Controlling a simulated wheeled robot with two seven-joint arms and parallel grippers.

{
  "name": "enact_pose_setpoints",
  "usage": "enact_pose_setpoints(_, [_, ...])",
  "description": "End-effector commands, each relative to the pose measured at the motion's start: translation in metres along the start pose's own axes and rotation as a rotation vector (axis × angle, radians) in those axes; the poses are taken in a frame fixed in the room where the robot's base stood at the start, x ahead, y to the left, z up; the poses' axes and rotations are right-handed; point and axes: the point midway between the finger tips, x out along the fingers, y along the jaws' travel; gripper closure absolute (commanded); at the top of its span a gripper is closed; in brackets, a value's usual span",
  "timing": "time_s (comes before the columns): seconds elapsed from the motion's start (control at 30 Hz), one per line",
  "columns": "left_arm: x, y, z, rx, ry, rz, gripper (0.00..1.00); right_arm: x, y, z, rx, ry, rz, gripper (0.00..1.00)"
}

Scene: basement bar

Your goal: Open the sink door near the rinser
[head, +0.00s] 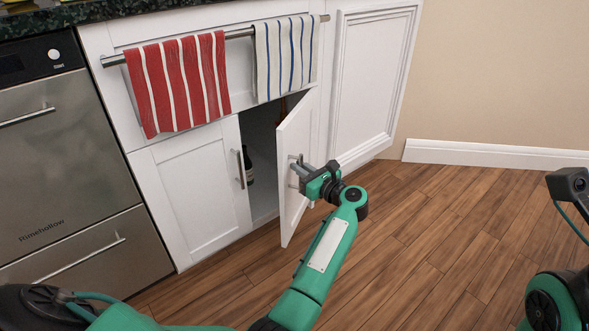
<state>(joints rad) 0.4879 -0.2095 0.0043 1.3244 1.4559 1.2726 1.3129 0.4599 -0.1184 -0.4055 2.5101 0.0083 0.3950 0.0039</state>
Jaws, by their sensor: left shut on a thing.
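The sink cabinet's right door (293,190) is white and stands ajar, swung out toward me. A dark gap beside it shows part of the inside, with a dark bottle (248,166) in it. My left gripper (298,174) is shut on the metal handle (293,161) of this door. The cabinet's left door (195,192) is closed, with its own upright metal handle (240,169). My right arm shows at the right edge, but its gripper is out of view.
A red striped towel (180,84) and a white and blue striped towel (284,58) hang on a bar above the doors. A steel appliance (60,165) marked Rimehollow stands at left. The wooden floor (430,215) at right is clear.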

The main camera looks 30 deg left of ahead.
Motion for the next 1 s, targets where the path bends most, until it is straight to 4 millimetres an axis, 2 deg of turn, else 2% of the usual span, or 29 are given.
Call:
enact_pose_setpoints(0.37, [-0.0007,-0.0013,0.0001,0.003,0.000,-0.002,1.00,-0.0002,-0.0001,-0.0001,-0.001,0.000,-0.002,0.64])
enact_pose_setpoints(0.4, [-0.0007,-0.0013,0.0001,0.002,0.000,-0.002,0.84,-0.0003,-0.0001,-0.0001,-0.001,0.000,-0.003,0.64])
enact_pose_setpoints(0.43, [-0.0007,-0.0013,0.0002,0.002,0.000,-0.002,0.78,-0.0003,-0.0002,0.0000,-0.001,0.000,-0.003,0.64])
enact_pose_setpoints(0.47, [-0.0007,-0.0012,0.0002,0.002,0.000,-0.002,0.76,-0.0004,-0.0002,0.0000,-0.001,0.000,-0.003,0.64])
enact_pose_setpoints(1.0, [0.0038,0.0022,0.0014,0.001,-0.001,-0.001,0.76,0.0016,-0.0003,0.0010,-0.003,-0.002,-0.007,0.64])
